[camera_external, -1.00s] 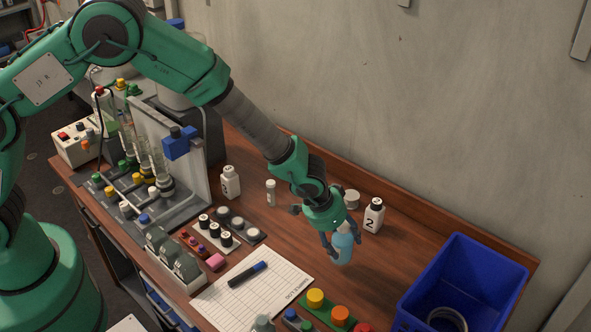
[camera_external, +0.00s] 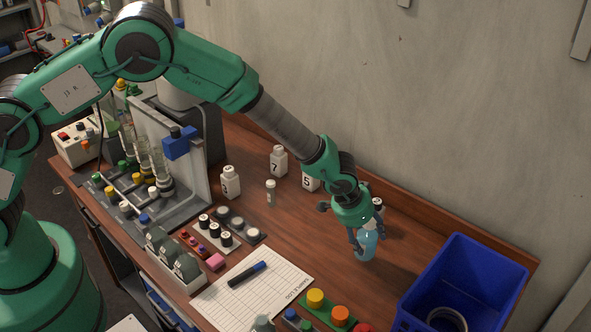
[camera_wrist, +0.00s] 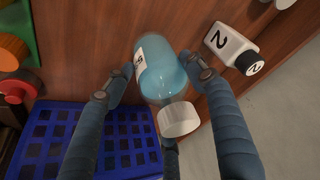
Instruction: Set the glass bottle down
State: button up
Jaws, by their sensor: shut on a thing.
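The glass bottle (camera_external: 366,246) is light blue and see-through. In the wrist view the glass bottle (camera_wrist: 163,72) shows a white cap and a white label with dark print. My gripper (camera_external: 368,238) is shut on it, with blue-grey fingers on either side, and they also show in the wrist view (camera_wrist: 160,80). The bottle is over the brown table (camera_external: 300,235), left of the blue crate. I cannot tell whether its base touches the table.
A blue crate (camera_external: 470,262) stands close to the right of the bottle. A white bottle marked 2 (camera_wrist: 232,48) is close beside it. White bottles marked 7 (camera_external: 278,161) and 5 (camera_external: 311,180) stand at the back. A notepad (camera_external: 250,285) with a marker lies front left.

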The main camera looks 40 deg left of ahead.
aim_at(364, 244)
jog(key=shift+f, duration=1.7)
jog(key=shift+f, duration=0.1)
jog(key=o, duration=1.6)
jog(key=shift+v, duration=6.05)
